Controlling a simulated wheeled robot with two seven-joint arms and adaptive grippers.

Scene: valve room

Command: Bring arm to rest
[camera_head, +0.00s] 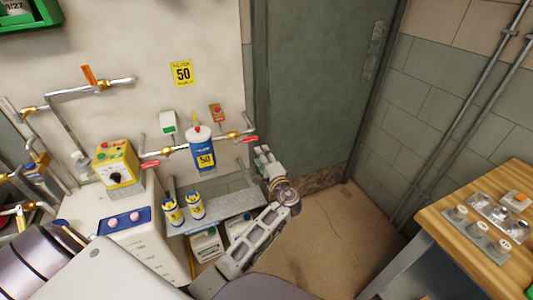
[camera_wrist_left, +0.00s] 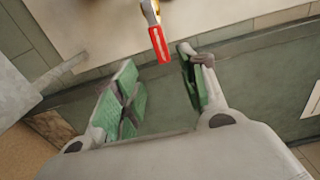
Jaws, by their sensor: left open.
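My left gripper (camera_head: 264,160) is in front of the green door, at the right end of the pipework, at the end of my extended arm. In the left wrist view my left gripper (camera_wrist_left: 157,72) is open, its green-padded fingers wide apart with nothing held between them. A red valve handle (camera_wrist_left: 159,46) shows beyond the gap between the fingertips, seemingly apart from them. In the head view the red handle (camera_head: 250,140) is just above and left of the gripper. My right gripper is not in view.
Two small cans (camera_head: 173,213) stand on a grey shelf (camera_head: 235,203). A yellow control box (camera_head: 118,164) stands at left. A wooden-topped table (camera_head: 450,235) is at right; open floor (camera_head: 335,240) lies between.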

